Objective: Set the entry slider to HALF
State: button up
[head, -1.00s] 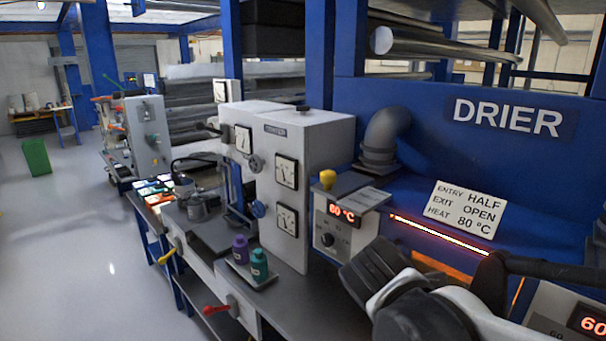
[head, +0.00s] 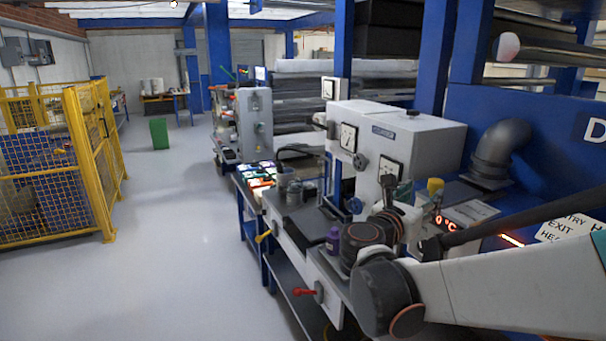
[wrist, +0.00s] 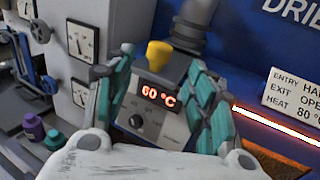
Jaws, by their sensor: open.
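In the wrist view my gripper (wrist: 160,66) is open, with its teal finger pads apart on either side of a small control box (wrist: 150,112). A yellow knob (wrist: 159,54) stands at the top of that box, between the fingers and farther off. I see no contact between finger and knob. The knob also shows in the head view (head: 435,186), just beyond my gripper. No label marks it as the entry slider, and its slot and setting cannot be made out. The white sign (wrist: 292,94) is cut off here.
The box has a red display (wrist: 158,96) and a dial. A glowing slot (wrist: 275,128) runs right of it. A grey cabinet with gauges (wrist: 80,40) stands left. Purple (wrist: 33,127) and teal (wrist: 54,140) bottles stand low left. Yellow fencing (head: 75,165) borders the open floor.

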aim_at(434, 185)
jog(key=b+x, duration=0.2)
jog(key=x, duration=0.9)
